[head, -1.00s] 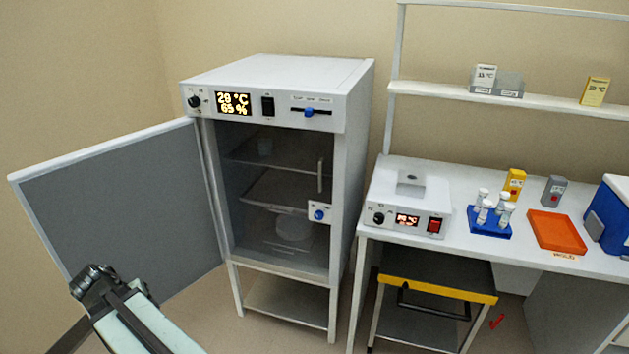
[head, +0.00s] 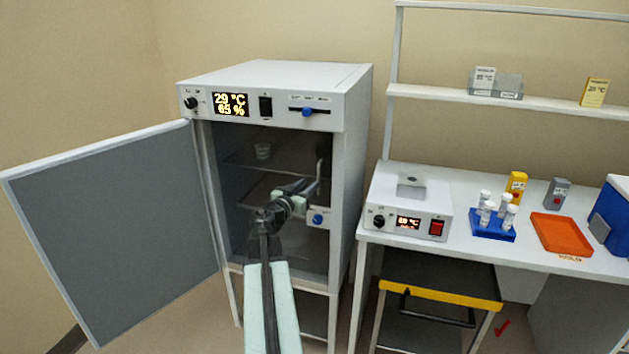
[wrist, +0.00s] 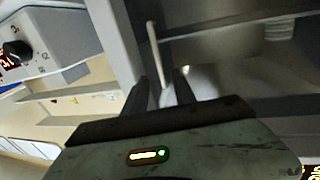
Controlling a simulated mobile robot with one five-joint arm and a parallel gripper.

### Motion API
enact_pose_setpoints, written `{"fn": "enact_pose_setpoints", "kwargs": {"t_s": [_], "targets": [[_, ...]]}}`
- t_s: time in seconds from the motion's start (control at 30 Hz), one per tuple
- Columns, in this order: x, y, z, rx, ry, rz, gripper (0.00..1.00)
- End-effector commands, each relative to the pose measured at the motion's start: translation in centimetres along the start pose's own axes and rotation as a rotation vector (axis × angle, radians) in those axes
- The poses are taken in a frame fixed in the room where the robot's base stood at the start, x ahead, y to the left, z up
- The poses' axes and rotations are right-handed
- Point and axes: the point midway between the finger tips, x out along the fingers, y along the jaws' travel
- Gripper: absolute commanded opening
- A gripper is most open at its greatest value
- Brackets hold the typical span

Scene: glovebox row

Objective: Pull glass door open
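The white incubator cabinet (head: 345,130) stands with its grey outer door (head: 115,230) swung open to the left. Its dark glass door (head: 240,150) appears closed across the front, with shelves showing through it. The thin upright handle (head: 319,168) is at the right side of the glass. My gripper (head: 308,188) is in front of the glass at the handle's lower part. In the wrist view the pale handle bar (wrist: 153,45) runs down between the two dark fingers of my gripper (wrist: 160,88). The fingers look apart, with gaps beside the bar. My arm hides the lower middle of the glass.
A small latch panel with a blue knob (head: 317,218) sits just below the handle. Right of the cabinet is a bench with a white heater box (head: 408,205), a blue tube rack (head: 492,225) and an orange tray (head: 560,233). A yellow-edged cart (head: 440,295) stands beneath it.

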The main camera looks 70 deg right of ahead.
Motion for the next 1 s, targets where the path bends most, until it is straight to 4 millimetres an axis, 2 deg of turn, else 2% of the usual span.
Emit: {"fn": "enact_pose_setpoints", "kwargs": {"t_s": [0.03, 0.2, 0.3, 0.53, 0.57, 0.67, 0.7, 1.0], "targets": [[1.2, -0.1, 0.0, 0.0, 0.0, 0.002, 0.33], [4.5, -0.2, 0.0, 0.0, -0.001, 0.001, 0.33], [5.5, -0.1, 0.0, 0.0, -0.001, 0.001, 0.33], [5.6, -0.1, 0.0, 0.0, -0.001, -0.001, 0.33], [5.6, -0.1, 0.0, 0.0, -0.001, -0.001, 0.3], [5.6, -0.1, 0.0, 0.0, -0.001, -0.001, 0.02], [5.6, -0.1, 0.0, 0.0, -0.001, -0.001, 0.0], [5.6, -0.1, 0.0, 0.0, -0.001, -0.001, 0.0]]}}
